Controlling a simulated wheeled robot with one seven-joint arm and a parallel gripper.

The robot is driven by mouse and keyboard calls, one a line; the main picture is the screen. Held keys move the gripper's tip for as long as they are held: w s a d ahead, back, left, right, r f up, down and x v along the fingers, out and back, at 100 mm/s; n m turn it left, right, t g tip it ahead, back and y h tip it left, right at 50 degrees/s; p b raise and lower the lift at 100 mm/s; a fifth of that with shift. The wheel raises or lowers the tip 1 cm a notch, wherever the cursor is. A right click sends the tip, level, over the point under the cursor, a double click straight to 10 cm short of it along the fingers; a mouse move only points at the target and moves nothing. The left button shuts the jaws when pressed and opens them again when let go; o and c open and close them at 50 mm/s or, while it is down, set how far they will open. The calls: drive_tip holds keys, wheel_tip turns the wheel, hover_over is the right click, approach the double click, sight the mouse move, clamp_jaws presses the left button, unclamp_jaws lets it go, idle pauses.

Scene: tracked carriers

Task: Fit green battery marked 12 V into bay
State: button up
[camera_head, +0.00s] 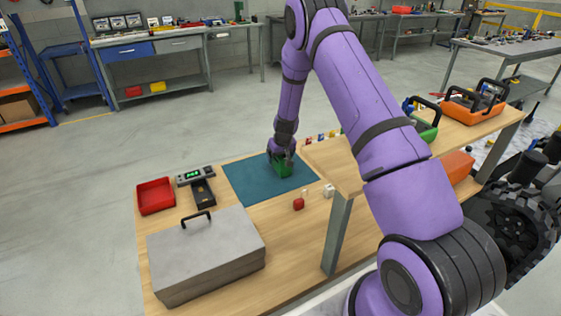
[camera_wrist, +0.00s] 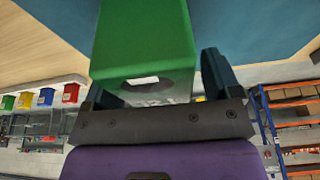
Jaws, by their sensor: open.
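The green battery (camera_head: 283,170) stands on the teal mat (camera_head: 249,181). A dark open holder (camera_head: 204,195), which looks like the bay, lies left of the mat, below a grey unit with a green display (camera_head: 194,174).
A red tray (camera_head: 155,196) and a grey toolbox (camera_head: 206,252) stand at the table's left and front. A red block (camera_head: 299,204) and a white block (camera_head: 329,190) lie right of the mat. A raised wooden shelf (camera_head: 332,166) borders the right side.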

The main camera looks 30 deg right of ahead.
drive_tip(key=shift+f, duration=0.25)
idle(0.3)
drive_tip(key=shift+r, duration=0.1)
clamp_jaws()
